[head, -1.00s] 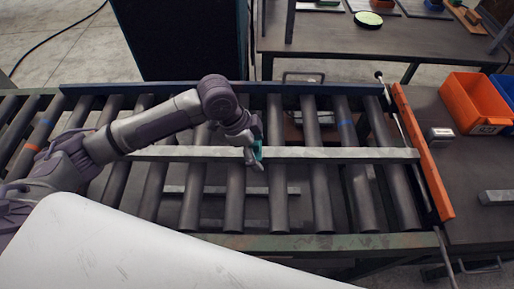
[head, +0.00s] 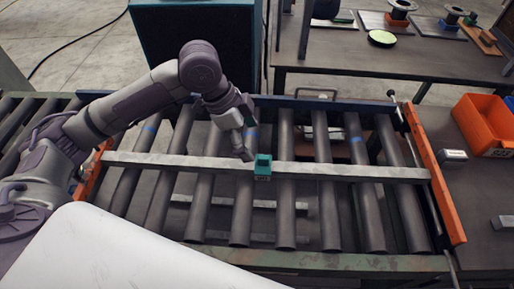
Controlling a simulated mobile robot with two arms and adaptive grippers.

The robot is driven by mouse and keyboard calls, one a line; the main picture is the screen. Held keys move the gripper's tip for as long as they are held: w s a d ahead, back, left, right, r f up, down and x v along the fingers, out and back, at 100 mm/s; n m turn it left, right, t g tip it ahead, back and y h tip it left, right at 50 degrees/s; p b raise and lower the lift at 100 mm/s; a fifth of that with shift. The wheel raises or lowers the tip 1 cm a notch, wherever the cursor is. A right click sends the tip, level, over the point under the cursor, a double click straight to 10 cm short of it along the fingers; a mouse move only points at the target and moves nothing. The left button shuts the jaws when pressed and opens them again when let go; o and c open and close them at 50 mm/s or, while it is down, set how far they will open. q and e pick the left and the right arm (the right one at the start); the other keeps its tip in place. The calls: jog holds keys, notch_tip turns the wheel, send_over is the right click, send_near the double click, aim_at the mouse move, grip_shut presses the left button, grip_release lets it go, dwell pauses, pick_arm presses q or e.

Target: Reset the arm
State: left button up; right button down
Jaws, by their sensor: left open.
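My left arm comes in from the left of the head view, bent at a purple elbow. Its gripper (head: 243,142) is open and hangs just above and left of a small teal block-like part (head: 263,166). That part sits at the long pale bar (head: 330,172) that runs across the rollers. The gripper looks apart from the teal part, and I see nothing held in it. My right gripper is not in view.
The roller conveyor (head: 285,208) fills the middle, with an orange end stop (head: 433,180) at its right. An orange bin (head: 485,123) stands on the right table. A workbench (head: 400,60) with several items is behind. A dark teal cabinet (head: 200,35) stands behind my arm.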

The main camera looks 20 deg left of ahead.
pick_arm(q)
jog(key=shift+a+r, duration=0.15)
jog(key=shift+r, duration=0.25)
jog(key=shift+r, duration=0.1)
